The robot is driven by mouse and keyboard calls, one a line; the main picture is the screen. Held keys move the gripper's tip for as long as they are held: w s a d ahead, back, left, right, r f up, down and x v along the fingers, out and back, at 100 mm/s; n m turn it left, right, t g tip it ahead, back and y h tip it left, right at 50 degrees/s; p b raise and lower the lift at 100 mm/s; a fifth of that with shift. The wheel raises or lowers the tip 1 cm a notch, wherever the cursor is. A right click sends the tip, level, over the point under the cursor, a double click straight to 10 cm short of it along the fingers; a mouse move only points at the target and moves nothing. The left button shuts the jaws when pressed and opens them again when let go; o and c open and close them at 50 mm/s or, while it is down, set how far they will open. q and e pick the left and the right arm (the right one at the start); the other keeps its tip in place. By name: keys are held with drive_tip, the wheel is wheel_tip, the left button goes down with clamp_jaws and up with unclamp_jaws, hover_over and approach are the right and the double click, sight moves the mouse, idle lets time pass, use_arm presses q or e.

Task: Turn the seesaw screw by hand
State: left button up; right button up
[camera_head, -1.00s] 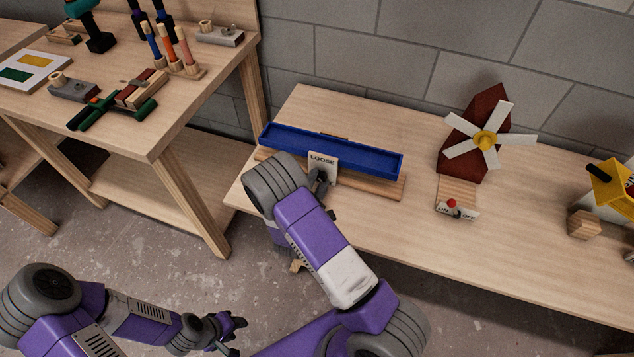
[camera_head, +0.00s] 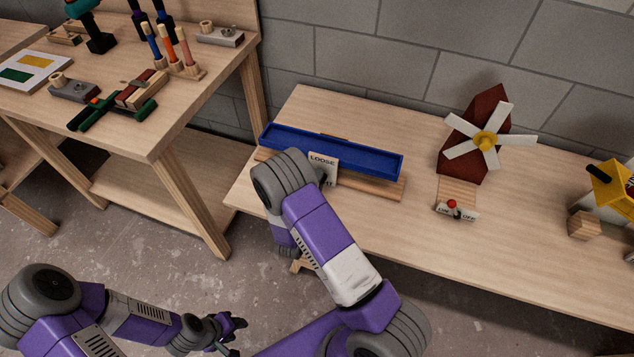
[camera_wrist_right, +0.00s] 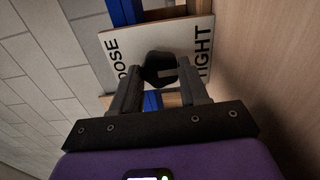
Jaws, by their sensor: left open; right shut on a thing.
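The seesaw (camera_head: 345,152), a long blue trough on a wooden base, lies on the right bench. A white plate (camera_head: 322,163) marked LOOSE stands at its front; the right wrist view shows LOOSE and TIGHT on this plate (camera_wrist_right: 115,48). The black screw knob (camera_wrist_right: 160,66) sits at the plate's middle, between the two words. My right gripper (camera_wrist_right: 160,83) is shut on this knob, one finger on each side; my own arm hides the grip in the head view. My left gripper (camera_head: 232,333) is open and empty, low over the floor, away from the benches.
A windmill (camera_head: 485,140) with a red-knobbed switch (camera_head: 453,205) stands to the right of the seesaw. A yellow device (camera_head: 610,185) and a wooden block (camera_head: 584,224) are further right. The left bench (camera_head: 190,110) holds several tools. The bench front is mostly clear.

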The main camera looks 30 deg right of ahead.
idle(0.3)
drive_tip(key=o, duration=1.1)
drive_tip(key=shift+c, duration=0.2)
drive_tip(key=p+v, duration=0.1)
drive_tip(key=v, duration=0.6)
drive_tip(key=shift+s+a, duration=0.25)
